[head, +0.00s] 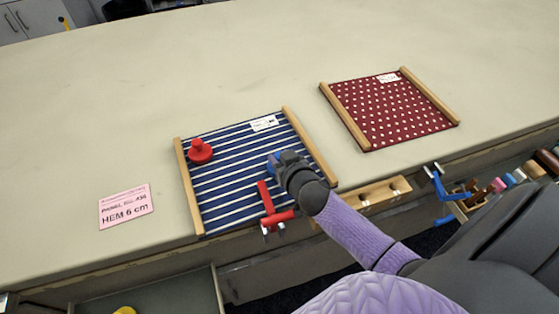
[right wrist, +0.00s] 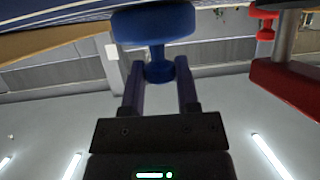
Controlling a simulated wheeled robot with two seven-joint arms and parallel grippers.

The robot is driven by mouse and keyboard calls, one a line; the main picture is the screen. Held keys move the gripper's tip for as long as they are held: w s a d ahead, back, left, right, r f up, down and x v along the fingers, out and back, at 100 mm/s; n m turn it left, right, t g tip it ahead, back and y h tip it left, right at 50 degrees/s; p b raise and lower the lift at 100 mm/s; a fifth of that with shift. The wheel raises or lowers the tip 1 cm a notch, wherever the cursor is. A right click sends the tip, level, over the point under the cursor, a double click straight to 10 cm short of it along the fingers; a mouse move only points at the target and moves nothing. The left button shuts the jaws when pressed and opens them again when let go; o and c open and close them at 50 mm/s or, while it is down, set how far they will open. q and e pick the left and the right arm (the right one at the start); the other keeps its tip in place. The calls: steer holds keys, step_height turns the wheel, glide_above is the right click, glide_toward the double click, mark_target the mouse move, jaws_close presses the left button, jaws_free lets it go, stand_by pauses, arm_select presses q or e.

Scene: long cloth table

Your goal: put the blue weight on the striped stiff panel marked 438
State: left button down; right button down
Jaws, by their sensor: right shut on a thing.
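The striped panel (head: 235,205), navy with white stripes and wooden side bars, lies on the table; its white label (head: 264,123) is too small to read. A red weight (head: 201,150) stands on its left part. My right gripper (head: 281,163) is over the panel's right part, shut on the blue weight (head: 272,160). In the right wrist view the fingers (right wrist: 160,85) grip the knob of the blue weight (right wrist: 155,22), with its wide base beyond them. I cannot tell whether the base touches the panel. My left gripper is not in view.
A red clamp (head: 268,200) sits at the panel's front edge, close to my right gripper. A dotted maroon panel (head: 390,110) lies to the right. A pink card (head: 126,206) lies left. A wooden block (head: 378,194) and blue clamp (head: 437,183) are at the front.

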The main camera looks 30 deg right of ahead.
steer(key=shift+r, duration=0.1)
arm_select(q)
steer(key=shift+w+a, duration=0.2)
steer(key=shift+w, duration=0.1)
arm_select(e)
steer(key=shift+c, duration=1.7)
jaws_free()
steer(key=shift+r, duration=0.1)
arm_select(q)
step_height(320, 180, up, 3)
steer(key=p, duration=0.3)
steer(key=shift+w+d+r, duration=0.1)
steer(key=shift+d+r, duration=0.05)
arm_select(e)
steer(key=v, duration=1.2)
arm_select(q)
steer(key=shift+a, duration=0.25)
arm_select(e)
steer(key=shift+s, duration=0.1)
